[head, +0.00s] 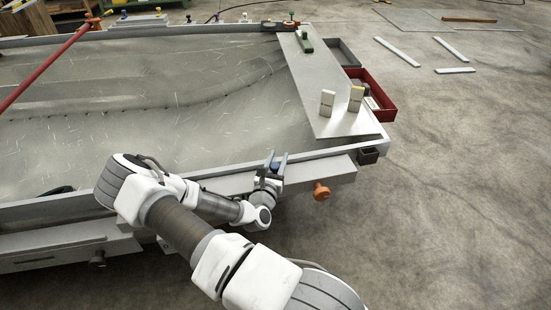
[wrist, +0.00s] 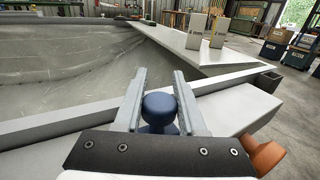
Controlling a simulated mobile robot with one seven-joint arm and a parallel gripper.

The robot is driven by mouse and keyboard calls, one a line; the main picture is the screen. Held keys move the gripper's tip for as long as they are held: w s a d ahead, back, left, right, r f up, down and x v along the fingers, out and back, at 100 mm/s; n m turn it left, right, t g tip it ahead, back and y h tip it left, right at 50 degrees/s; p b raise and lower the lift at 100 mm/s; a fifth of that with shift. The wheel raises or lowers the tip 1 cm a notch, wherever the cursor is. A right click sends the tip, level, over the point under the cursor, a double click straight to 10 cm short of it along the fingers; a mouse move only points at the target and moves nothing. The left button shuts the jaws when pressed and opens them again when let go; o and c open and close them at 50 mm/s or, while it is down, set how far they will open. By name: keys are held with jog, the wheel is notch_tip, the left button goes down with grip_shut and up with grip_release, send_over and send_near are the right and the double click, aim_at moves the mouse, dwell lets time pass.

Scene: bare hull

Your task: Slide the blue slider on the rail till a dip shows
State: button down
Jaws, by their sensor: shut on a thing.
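The blue slider (wrist: 159,108) has a rounded dark-blue knob and sits between my gripper's two fingers in the wrist view. In the head view the blue slider (head: 275,168) shows as a small patch between the fingers. My gripper (head: 276,160) is shut on it, at the near edge of the hull. The fingers of my gripper (wrist: 158,88) also show in the wrist view, one on each side of the knob. The grey rail (head: 318,172) runs along the hull's near edge. The slider's base is hidden, and I see no dip in the rail.
An orange knob (head: 321,191) sticks out below the rail, right of my gripper. The floor at right is mostly clear.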

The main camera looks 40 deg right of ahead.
aim_at(290, 168)
jog(key=d, duration=0.1)
jog(key=s+d+p, duration=0.1)
jog(key=d, duration=0.1)
jog(key=shift+s+d+p, duration=0.3)
jog(key=shift+s, duration=0.1)
jog(key=shift+d, duration=0.15)
jog(key=shift+c, duration=2.4)
grip_release()
